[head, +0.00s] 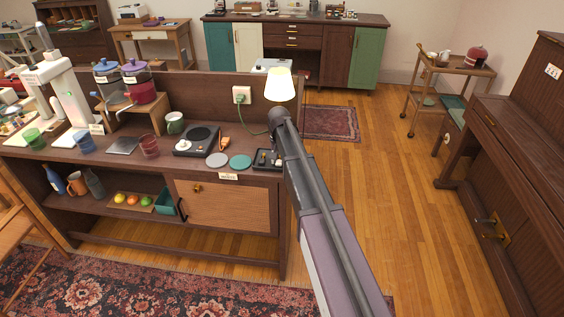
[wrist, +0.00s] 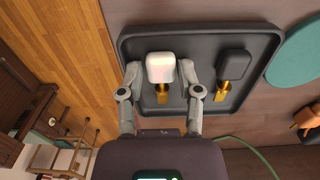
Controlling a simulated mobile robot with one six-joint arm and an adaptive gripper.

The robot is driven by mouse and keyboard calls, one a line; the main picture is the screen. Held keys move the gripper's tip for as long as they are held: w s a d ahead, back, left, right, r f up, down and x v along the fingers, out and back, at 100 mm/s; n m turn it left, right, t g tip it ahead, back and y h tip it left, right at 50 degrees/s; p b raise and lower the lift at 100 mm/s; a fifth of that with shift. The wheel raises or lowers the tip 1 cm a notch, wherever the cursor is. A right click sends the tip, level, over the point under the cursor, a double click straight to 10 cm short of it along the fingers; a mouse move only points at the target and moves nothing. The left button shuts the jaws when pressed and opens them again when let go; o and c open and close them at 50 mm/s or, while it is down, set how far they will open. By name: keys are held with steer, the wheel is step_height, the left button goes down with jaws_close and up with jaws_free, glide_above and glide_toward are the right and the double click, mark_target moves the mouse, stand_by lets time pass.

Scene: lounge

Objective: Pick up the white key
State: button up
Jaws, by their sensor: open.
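The white key (wrist: 161,67) has a white rounded head and a brass shank, and it lies in a dark tray (wrist: 215,32) in the wrist view. My gripper (wrist: 160,75) is open, with one finger on each side of the white head. The fingers look close to the head, but I cannot tell whether they touch it. A black key (wrist: 233,66) with a brass shank (wrist: 222,93) lies to the right in the same tray. In the head view the tray (head: 281,168) sits at the right end of the counter, partly hidden by my arm.
A teal disc (head: 240,162) and a grey disc (head: 217,160) lie left of the tray. A green cord (wrist: 254,149) runs beside the tray. A lit lamp (head: 280,86) stands behind.

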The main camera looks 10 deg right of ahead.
mark_target(279, 161)
stand_by(0.4)
steer(key=c, duration=0.6)
steer(key=shift+o, duration=0.2)
steer(key=shift+r, duration=0.2)
step_height(279, 161, up, 4)
steer(key=p, duration=0.4)
steer(key=shift+f, duration=0.25)
steer(key=s+r+p, duration=0.1)
steer(key=s, duration=1.5)
steer(key=shift+d, duration=0.4)
steer(key=shift+w+r, duration=0.1)
steer(key=shift+d, duration=0.1)
